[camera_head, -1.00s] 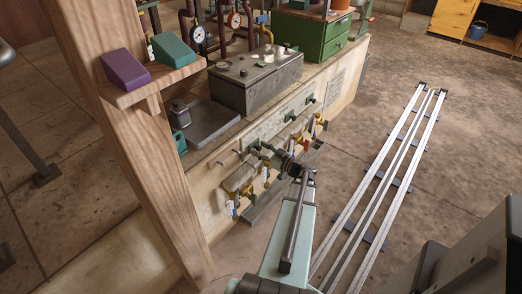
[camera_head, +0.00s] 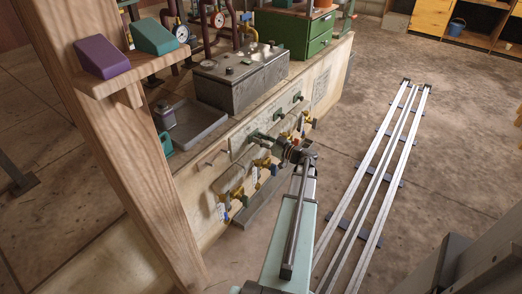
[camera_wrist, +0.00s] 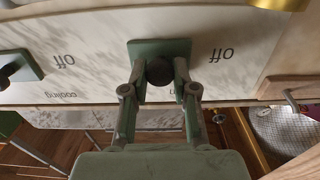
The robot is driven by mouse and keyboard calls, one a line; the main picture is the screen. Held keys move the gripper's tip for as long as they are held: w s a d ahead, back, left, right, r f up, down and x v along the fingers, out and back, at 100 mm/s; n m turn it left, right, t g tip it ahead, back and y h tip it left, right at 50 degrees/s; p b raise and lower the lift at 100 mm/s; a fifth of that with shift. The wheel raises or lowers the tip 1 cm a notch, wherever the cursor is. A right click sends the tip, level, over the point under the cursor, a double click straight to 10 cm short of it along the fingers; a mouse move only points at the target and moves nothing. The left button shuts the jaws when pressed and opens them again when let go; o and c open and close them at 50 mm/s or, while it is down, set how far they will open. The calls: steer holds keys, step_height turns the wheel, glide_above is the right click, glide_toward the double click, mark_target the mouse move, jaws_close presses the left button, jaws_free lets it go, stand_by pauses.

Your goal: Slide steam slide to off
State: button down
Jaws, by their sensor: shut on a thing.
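My gripper (camera_wrist: 159,75) is shut on a dark round knob (camera_wrist: 158,69) on a green slide plate (camera_wrist: 160,46) in the wrist view. The plate sits on a pale marbled panel (camera_wrist: 100,40). The word "off" (camera_wrist: 221,55) reads upside down just to the right of the plate. The name under this slide is mostly hidden by my fingers, so I cannot read it as steam. In the head view my gripper (camera_head: 259,138) is against the front of the bench, at the near end of the row of slides.
A second green slide with a dark knob (camera_wrist: 15,70), marked "cooling", is at the left in the wrist view. Brass valves (camera_head: 238,194) hang below the panel. A wooden post (camera_head: 120,150) stands left of my arm. Rails (camera_head: 375,180) run over open floor at the right.

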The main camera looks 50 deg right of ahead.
steer(key=shift+d, duration=0.4)
steer(key=c, duration=0.9)
jaws_free()
steer(key=s, duration=1.2)
steer(key=shift+d, duration=0.25)
